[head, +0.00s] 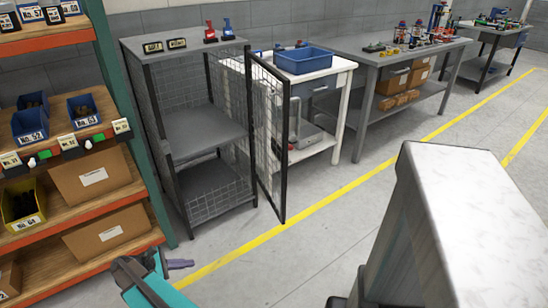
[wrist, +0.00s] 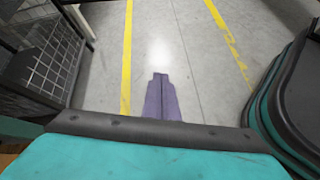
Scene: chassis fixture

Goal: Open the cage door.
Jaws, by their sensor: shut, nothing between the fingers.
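The wire-mesh cage (head: 208,127) stands left of centre, a dark frame with grey shelves and an open front. Its black-framed mesh door (head: 270,140) is swung wide out from the cage's right front post, and its free edge stands out over the floor near the yellow line. My gripper (head: 188,264) is at the bottom of the head view, in front of the cage and apart from the door. In the wrist view its purple fingers (wrist: 160,76) are together and empty over bare floor. Mesh and dark frame show at the left there; I cannot tell which part.
An orange-and-green rack (head: 112,140) with bins and cardboard boxes stands close at the left. A white table (head: 335,68) with a blue bin (head: 304,61) and a grey workbench (head: 371,60) stand behind the door. The grey floor (head: 318,240) in front is clear.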

